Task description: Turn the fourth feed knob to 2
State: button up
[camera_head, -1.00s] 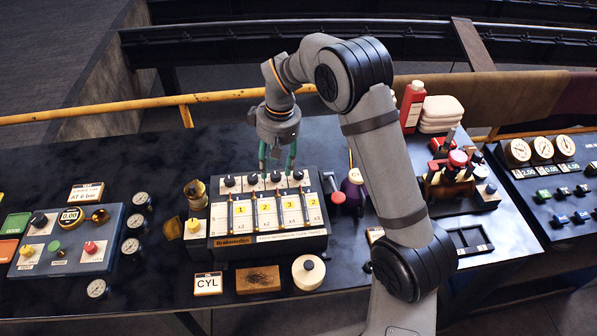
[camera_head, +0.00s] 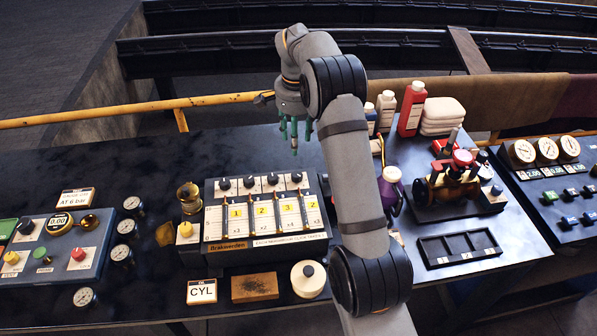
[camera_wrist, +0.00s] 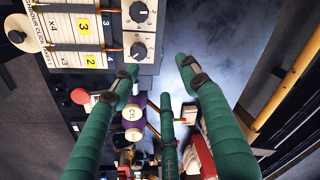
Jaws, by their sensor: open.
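The feed panel (camera_head: 211,212) is a box with a row of black knobs along its back edge and sight tubes below, with yellow number tags reading 1, 2, 3, 2 from left to right. The fourth feed knob (camera_head: 296,177) is the rightmost one; in the wrist view it is the lower knob (camera_wrist: 138,50), on a white plate with a printed scale. Its exact pointer setting is too small to read surely. My gripper (camera_head: 294,135) has green fingers, spread and empty, raised behind the panel's right end. In the wrist view the fingers (camera_wrist: 160,78) stand apart from the knob.
A purple-bodied container (camera_head: 390,195) stands right of the panel, partly behind my arm. A red bottle (camera_head: 411,108) and white bottles (camera_head: 386,110) stand behind. A CYL sign (camera_head: 202,291) and a brown block (camera_head: 254,287) lie in front. The table behind the panel's left is clear.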

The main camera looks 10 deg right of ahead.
aim_at(296, 174)
jog(key=s+f+m, duration=0.1)
jog(key=f+m, duration=0.2)
jog(key=s+f+m+p, duration=0.1)
jog(key=f+m, duration=0.2)
jog(key=f, duration=0.1)
jog(key=s+f+m+g, duration=0.1)
jog(key=f+m, duration=0.1)
jog(key=f, duration=0.1)
jog(key=shift+a+f+m+p, duration=0.15)
jog(key=shift+a+m+p, duration=0.15)
jog(key=shift+m, duration=0.1)
jog(key=c, duration=0.3)
jog(key=c, duration=0.8)
grip_shut()
